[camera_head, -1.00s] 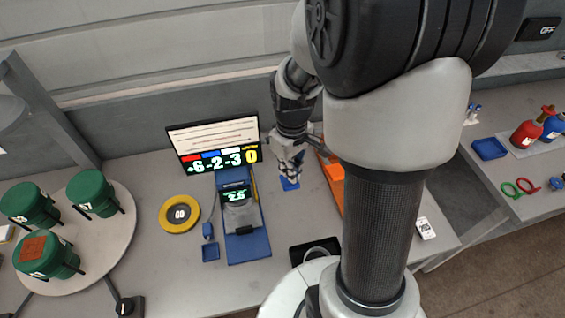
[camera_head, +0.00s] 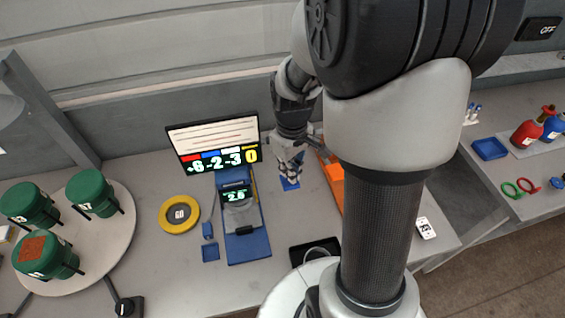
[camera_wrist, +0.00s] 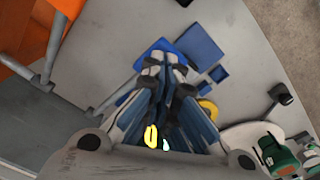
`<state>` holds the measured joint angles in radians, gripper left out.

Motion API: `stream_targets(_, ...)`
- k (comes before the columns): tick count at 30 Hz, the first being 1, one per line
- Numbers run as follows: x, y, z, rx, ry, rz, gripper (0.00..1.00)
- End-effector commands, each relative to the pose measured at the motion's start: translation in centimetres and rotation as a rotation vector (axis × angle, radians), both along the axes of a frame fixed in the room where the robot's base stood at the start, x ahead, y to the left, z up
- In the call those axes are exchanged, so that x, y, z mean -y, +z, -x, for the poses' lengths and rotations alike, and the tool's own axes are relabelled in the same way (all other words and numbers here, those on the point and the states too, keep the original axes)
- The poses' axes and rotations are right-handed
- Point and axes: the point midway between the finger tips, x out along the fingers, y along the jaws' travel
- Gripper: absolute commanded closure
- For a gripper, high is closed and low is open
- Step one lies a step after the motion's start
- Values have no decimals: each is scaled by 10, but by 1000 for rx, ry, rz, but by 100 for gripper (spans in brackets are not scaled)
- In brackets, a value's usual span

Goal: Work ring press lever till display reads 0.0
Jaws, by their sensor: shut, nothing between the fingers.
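The blue ring press (camera_head: 246,247) stands mid-table, with a grey part on it and a small green display (camera_head: 236,196) that appears to read 2.6. My gripper (camera_head: 290,178) is shut and empty, pointing down to the right of the press. A flat blue piece (camera_head: 290,186) lies right at the fingertips; I cannot tell whether it is the lever pad or whether they touch. In the wrist view my gripper (camera_wrist: 165,62) is shut over this blue piece (camera_wrist: 150,52). The press's lever is not clearly visible.
A sign (camera_head: 214,144) reading +6-2-3 0 stands behind the press. A yellow ring (camera_head: 180,229) lies left, beside small blue blocks (camera_head: 210,252). An orange object (camera_head: 334,184) is close right of my gripper. Several green canisters (camera_head: 92,190) stand on a round table at left.

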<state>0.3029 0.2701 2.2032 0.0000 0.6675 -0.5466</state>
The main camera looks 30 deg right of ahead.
Motion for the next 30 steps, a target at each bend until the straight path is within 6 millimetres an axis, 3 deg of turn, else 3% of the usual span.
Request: stream_targets(30, 0, -75, 0, -1, 0, -1, 100)
